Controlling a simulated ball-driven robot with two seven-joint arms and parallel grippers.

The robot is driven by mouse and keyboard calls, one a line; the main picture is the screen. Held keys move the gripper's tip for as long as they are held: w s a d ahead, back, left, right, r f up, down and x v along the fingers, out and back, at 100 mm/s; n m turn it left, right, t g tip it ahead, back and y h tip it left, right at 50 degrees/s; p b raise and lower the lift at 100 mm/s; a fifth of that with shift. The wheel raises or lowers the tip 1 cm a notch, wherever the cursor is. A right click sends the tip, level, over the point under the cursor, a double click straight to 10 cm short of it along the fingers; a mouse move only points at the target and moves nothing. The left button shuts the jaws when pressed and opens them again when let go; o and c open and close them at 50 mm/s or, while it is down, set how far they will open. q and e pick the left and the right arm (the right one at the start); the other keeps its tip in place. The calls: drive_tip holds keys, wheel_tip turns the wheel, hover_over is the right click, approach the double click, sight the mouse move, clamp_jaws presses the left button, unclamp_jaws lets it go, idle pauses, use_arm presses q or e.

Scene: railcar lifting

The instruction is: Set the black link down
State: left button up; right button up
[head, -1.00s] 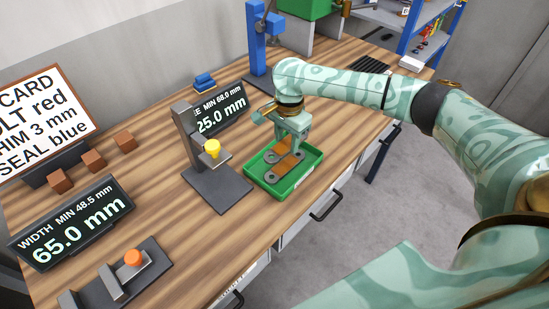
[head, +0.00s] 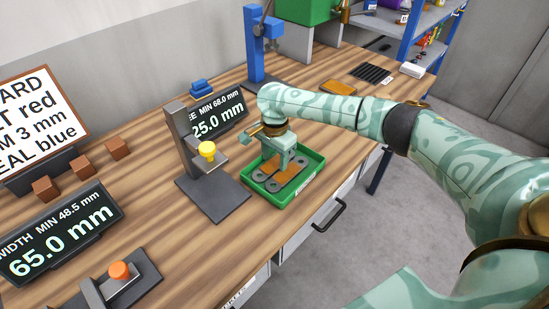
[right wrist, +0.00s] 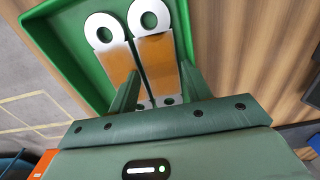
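The green tray (head: 274,202) stands on the bench in the head view and fills the upper left of the right wrist view (right wrist: 60,55). In it two links lie side by side, a left link (right wrist: 118,58) and a right link (right wrist: 155,50), with pale ring ends and orange-brown middles. The rings look dark grey in the head view (head: 262,176). I cannot tell which is the black link. My right gripper (right wrist: 160,88) points down over the tray, its fingers apart at the links' outer sides. No firm grip shows. My left gripper is not in view.
A grey stand with a yellow knob (head: 207,149) is close left of the tray. A display (head: 219,116) stands behind it. A blue upright (head: 255,45) and an orange-brown pad (head: 339,87) are farther back. Bare bench lies in front of the left stand.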

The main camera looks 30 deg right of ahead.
sight(275, 164)
drive_tip(key=shift+s+f, duration=0.25)
drive_tip(key=shift+f, duration=0.1)
wheel_tip(275, 164, up, 12)
drive_tip(key=p, duration=0.5)
drive_tip(key=shift+w+p, duration=0.4)
drive_tip(key=shift+s, duration=0.1)
